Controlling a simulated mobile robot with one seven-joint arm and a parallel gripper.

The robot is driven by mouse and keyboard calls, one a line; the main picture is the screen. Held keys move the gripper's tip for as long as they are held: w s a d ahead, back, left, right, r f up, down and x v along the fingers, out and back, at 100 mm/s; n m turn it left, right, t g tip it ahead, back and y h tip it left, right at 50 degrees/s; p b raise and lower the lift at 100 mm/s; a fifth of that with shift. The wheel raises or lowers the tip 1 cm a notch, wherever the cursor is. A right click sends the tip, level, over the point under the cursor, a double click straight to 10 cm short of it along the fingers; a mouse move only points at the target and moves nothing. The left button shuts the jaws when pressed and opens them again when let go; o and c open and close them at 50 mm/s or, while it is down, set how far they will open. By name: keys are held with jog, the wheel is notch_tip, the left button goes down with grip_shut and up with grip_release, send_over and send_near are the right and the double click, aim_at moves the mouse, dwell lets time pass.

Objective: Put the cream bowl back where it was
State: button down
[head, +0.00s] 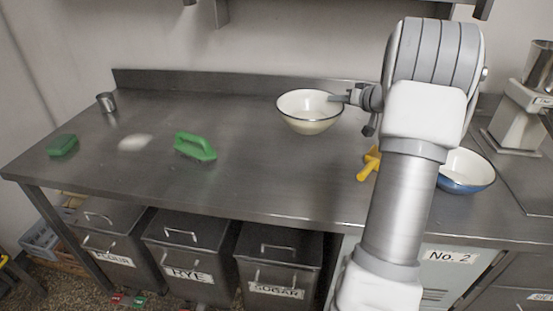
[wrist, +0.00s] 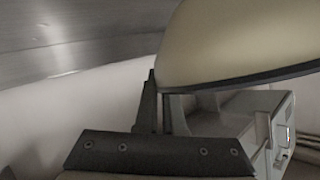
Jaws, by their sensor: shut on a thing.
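The cream bowl (head: 309,122), cream outside with a dark rim and a white inside, is upright at the back middle of the steel worktop (head: 265,165). I cannot tell if its base touches the top. My gripper (head: 340,98) reaches from the right and is shut on the bowl's right rim. In the wrist view the bowl (wrist: 235,42) fills the upper right, and my gripper's fingers (wrist: 162,105) meet its dark rim. The finger tips are partly hidden by the bowl.
A yellow-handled tool (head: 368,164) and a blue bowl (head: 466,171) lie to the right, partly behind my arm. The top before the bowl is clear.

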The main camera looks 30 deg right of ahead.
jog(key=s+d, duration=0.1)
jog(key=d, duration=0.2)
jog(key=b, duration=0.6)
send_near(309, 114)
jog(key=w+f, duration=0.1)
jog(key=w+a+f, duration=0.1)
jog(key=w+f, duration=0.1)
jog(key=w+a+f, duration=0.1)
jog(key=w, duration=0.1)
jog(key=shift+a+f, duration=0.25)
jog(key=shift+f+b, duration=1)
jog(key=shift+f, duration=0.95)
jog(key=shift+a+f, duration=0.1)
jog(key=c, duration=1)
grip_release()
